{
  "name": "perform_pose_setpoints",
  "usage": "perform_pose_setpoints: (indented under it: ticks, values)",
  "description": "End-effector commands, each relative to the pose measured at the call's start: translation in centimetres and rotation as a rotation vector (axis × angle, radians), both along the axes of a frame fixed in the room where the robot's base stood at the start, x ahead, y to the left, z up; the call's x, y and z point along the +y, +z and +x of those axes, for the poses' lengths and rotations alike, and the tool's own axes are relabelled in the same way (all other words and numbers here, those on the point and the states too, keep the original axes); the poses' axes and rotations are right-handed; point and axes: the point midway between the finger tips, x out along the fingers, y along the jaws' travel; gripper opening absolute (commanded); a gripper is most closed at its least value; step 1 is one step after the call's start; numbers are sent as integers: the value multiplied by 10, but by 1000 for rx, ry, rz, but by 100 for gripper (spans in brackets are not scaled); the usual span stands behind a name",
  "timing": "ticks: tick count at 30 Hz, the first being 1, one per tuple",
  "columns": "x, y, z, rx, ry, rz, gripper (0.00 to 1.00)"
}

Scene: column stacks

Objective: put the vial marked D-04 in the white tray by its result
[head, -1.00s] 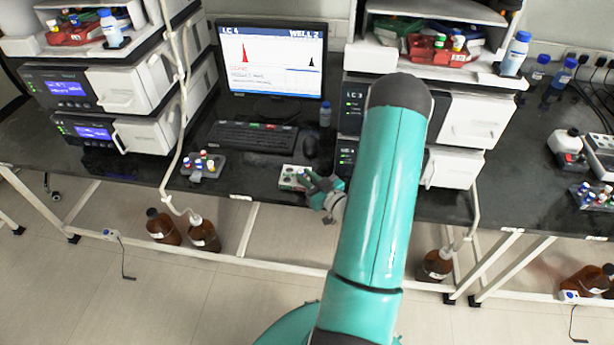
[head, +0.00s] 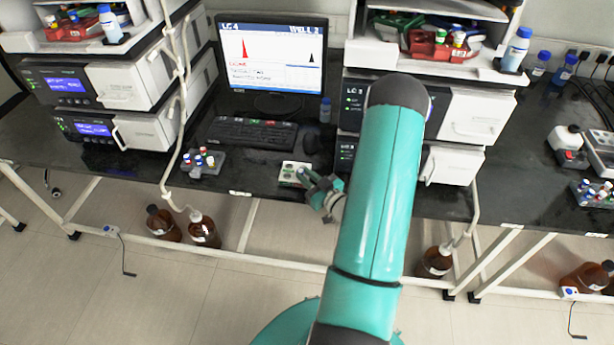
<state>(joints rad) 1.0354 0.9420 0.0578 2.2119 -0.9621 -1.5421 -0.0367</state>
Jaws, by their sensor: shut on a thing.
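The small white tray (head: 286,179) with dark green round wells lies on the black bench in front of the keyboard. My gripper (head: 308,176) is at the tray's right front side in the picture. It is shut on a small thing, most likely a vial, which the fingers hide. No D-04 mark can be read. Whether the held thing touches the tray cannot be told. The monitor (head: 270,58) shows a tall red peak at left and a smaller black peak at right, with "LC 4" and "WELL 2" above them.
A grey rack (head: 200,170) with several coloured-cap vials stands left of the tray. The keyboard (head: 252,133) and mouse (head: 311,144) lie behind it. Instrument stacks (head: 140,130) flank the monitor. A small blue-capped bottle (head: 325,110) stands right of it. Bare bench lies between rack and tray.

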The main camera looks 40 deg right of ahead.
Motion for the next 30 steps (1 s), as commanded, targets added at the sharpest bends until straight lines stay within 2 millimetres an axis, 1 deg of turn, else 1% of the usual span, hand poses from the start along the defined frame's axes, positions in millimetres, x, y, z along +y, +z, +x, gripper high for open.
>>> perform_pose_setpoints:
  ticks: [6, 7, 10, 11, 19, 22, 26, 30]
  values:
    - [0, 0, 0, 0, 0, 0, 5]
    - [0, 0, 0, 0, 0, 0, 20]
    - [0, 0, 0, 0, 0, 0, 40]
    - [0, 0, 0, 0, 0, 0, 44]
    - [0, 0, -1, 0, 0, 0, 44]
    - [0, 0, -5, 1, -1, 0, 44]
    - [0, 0, -22, 2, -3, 0, 44]
    - [1, 0, -51, 2, -4, 2, 44]
